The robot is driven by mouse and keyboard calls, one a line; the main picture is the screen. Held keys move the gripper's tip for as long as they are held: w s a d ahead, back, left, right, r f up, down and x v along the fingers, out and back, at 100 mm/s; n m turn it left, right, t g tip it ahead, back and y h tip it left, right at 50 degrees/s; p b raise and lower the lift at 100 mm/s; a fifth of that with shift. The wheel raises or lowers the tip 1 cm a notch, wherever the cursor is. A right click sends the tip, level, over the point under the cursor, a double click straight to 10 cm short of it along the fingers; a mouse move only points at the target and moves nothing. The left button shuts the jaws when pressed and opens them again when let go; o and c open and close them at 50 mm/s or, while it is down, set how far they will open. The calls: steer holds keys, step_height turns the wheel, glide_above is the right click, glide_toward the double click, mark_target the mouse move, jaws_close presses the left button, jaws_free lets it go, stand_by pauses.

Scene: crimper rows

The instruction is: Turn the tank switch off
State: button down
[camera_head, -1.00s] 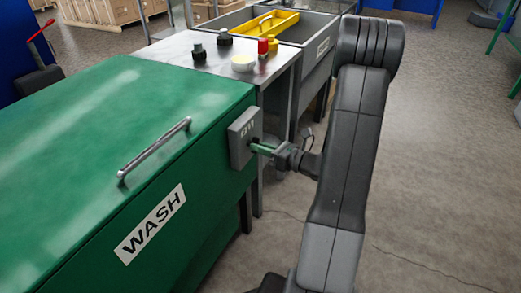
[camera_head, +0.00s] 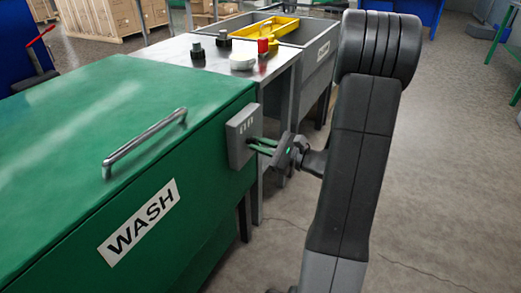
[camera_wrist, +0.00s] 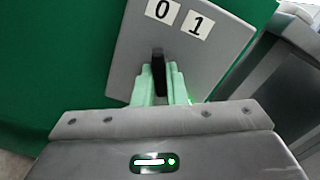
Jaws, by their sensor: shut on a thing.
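The tank switch is a grey box (camera_head: 240,137) on the right end of the green tank (camera_head: 160,200) marked WASH. In the wrist view the switch plate (camera_wrist: 205,65) carries the labels 0 and 1, 0 on the left and 1 on the right. A black lever (camera_wrist: 158,74) stands out from the plate below the labels, closer to the 0. My gripper (camera_head: 262,145) reaches the switch from the right. Its green fingers (camera_wrist: 160,90) are shut on the lever, one on each side. The lever's lower part is hidden by the fingers.
A metal table (camera_head: 185,55) behind the tank bears black knobs, a white round thing (camera_head: 243,61) and a red item (camera_head: 263,46). A grey basin (camera_head: 322,45) with a yellow tray (camera_head: 275,27) stands beyond. The floor at right (camera_head: 450,150) is clear.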

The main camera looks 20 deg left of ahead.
steer(key=shift+n, duration=0.4)
steer(key=c, duration=1.5)
jaws_free()
steer(key=shift+o, duration=0.2)
steer(key=s+d+p, duration=0.1)
steer(key=d+p, duration=0.1)
steer(key=d, duration=1.2)
steer(key=shift+p, duration=0.4)
steer(key=shift+a, duration=0.1)
steer(key=a+b, duration=0.1)
steer(key=a, duration=0.3)
steer(key=a+b, duration=0.1)
steer(key=a, duration=0.4)
steer(key=w+a+b, duration=0.1)
steer(key=a, duration=0.3)
steer(key=shift+a, duration=0.4)
